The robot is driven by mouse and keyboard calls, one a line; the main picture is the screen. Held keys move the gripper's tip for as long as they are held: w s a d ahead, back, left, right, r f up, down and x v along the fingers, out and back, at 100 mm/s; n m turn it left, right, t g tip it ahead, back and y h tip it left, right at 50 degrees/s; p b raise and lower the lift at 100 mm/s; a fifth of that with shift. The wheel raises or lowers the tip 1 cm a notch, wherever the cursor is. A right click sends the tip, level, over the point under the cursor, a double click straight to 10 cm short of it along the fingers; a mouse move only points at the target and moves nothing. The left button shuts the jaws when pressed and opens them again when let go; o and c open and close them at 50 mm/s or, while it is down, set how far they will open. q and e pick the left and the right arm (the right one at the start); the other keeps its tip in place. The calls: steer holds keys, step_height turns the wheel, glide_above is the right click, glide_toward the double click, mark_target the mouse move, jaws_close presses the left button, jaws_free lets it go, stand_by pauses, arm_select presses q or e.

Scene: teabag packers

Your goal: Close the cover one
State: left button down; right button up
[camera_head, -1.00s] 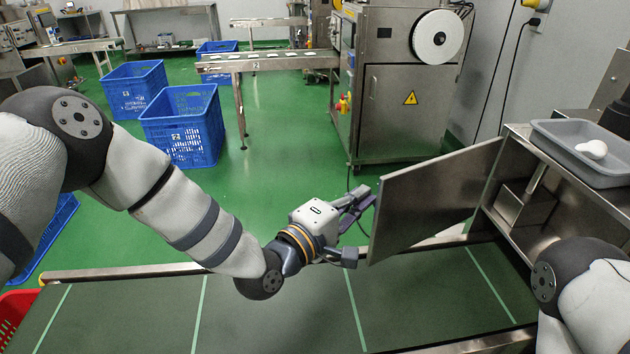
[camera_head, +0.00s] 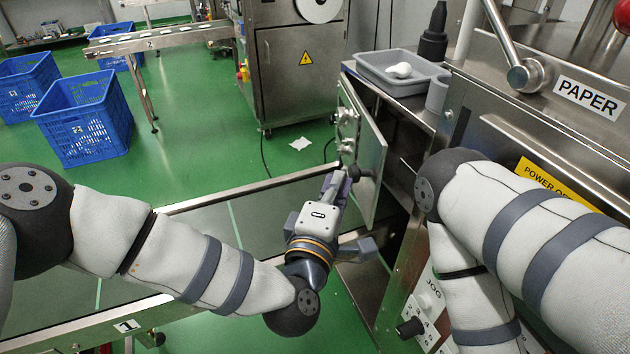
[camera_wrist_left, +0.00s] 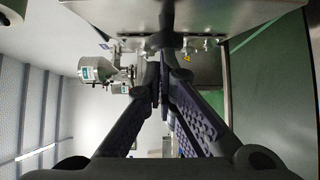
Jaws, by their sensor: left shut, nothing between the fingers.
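The cover (camera_head: 368,158) is a flat metal panel standing open at an angle in front of the open cabinet compartment (camera_head: 403,175). Knob-like fittings (camera_head: 346,125) show on its left face. My left gripper (camera_head: 340,183) is shut and empty, with its purple fingers beside the cover's lower part; I cannot tell whether they touch it. In the left wrist view the fingertips (camera_wrist_left: 161,85) meet below a metal panel with a row of fittings. My right arm comes in from the right, but its gripper is out of view.
A grey tray (camera_head: 383,82) holding a white object (camera_head: 399,71) sits on top of the cabinet. A control panel with knobs (camera_head: 410,327) lies to the right of the left gripper. Blue crates (camera_head: 80,117) stand on the green floor at left.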

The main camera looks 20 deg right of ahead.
mark_target(378, 186)
arm_select(q)
steer(key=d, duration=0.2)
steer(key=s+d, duration=0.1)
steer(key=d, duration=0.1)
steer(key=d+b, duration=0.1)
steer(key=d, duration=0.2)
steer(key=shift+s+f, duration=0.15)
steer(key=shift+s, duration=0.1)
steer(key=shift+s+d+r, duration=0.15)
steer(key=shift+d+r, duration=0.05)
steer(key=shift+d, duration=0.55)
arm_select(e)
steer(key=shift+s+d+f, duration=0.2)
steer(key=shift+s+f, duration=0.65)
steer(key=shift+s, duration=0.15)
arm_select(q)
steer(key=shift+d, duration=0.15)
